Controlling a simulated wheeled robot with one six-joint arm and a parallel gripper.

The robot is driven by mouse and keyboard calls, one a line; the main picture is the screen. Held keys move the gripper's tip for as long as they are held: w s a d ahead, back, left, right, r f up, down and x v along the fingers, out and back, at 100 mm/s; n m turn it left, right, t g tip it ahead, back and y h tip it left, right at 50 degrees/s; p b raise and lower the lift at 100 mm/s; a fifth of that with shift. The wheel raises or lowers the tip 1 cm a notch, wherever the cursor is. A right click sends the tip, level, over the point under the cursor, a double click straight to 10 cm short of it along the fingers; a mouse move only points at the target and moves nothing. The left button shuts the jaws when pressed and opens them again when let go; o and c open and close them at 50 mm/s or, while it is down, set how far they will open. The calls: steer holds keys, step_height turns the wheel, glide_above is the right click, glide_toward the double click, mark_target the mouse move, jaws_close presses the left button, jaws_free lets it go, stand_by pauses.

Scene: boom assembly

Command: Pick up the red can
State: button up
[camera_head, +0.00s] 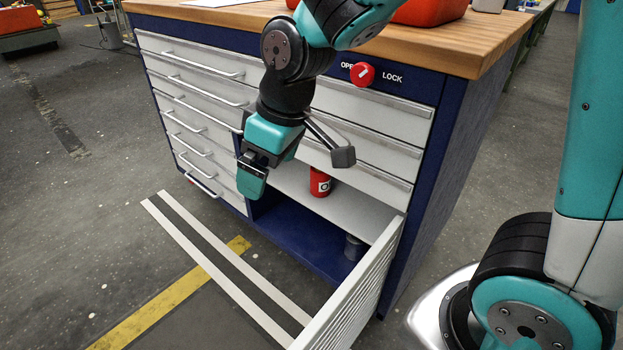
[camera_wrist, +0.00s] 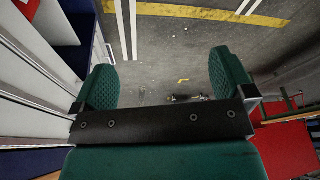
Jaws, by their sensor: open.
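The red can (camera_head: 320,182) stands upright on the grey shelf (camera_head: 350,215) inside the open lower compartment of the blue cabinet. A white label with a dark mark shows on its side. My gripper (camera_head: 252,178) is in front of the cabinet, to the left of the can and apart from it. A red patch at the top left corner of the wrist view may be the can, but I cannot tell.
The cabinet door (camera_head: 360,290) is swung open at the front right. A dark grey cylinder (camera_head: 354,247) stands below the shelf. Closed drawers (camera_head: 195,85) fill the left side. A red OPEN/LOCK knob (camera_head: 362,74) sits under the wooden top (camera_head: 450,42).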

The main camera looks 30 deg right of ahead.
steer(key=w+d+f+n+t+h+p, duration=0.2)
steer(key=w+d+f+n+h, duration=0.15)
steer(key=w+f, duration=0.8)
steer(key=w+d+f+n+t+h+p, duration=0.1)
steer(key=w+d+f+n+t+h, duration=0.25)
steer(key=w+f, duration=0.75)
steer(key=n+t+h+p, duration=0.4)
steer(key=n+t+h, duration=0.25)
steer(key=n, duration=0.75)
glide_toward(320, 188)
steer(key=shift+y, duration=0.25)
steer(key=b+x, duration=0.2)
steer(key=b, duration=0.7)
steer(key=b+x, duration=0.2)
steer(key=b, duration=0.7)
steer(key=shift+w+d+f, duration=0.2)
steer(key=shift+f, duration=0.05)
steer(key=b+x, duration=0.2)
steer(key=x, duration=0.1)
steer(key=shift+r, duration=0.35)
steer(key=b+x, duration=0.2)
steer(key=x, duration=0.3)
steer(key=shift+w+d+r, duration=0.1)
steer(key=shift+w+d, duration=0.05)
steer(key=shift+w, duration=0.1)
steer(key=c, duration=1.1)
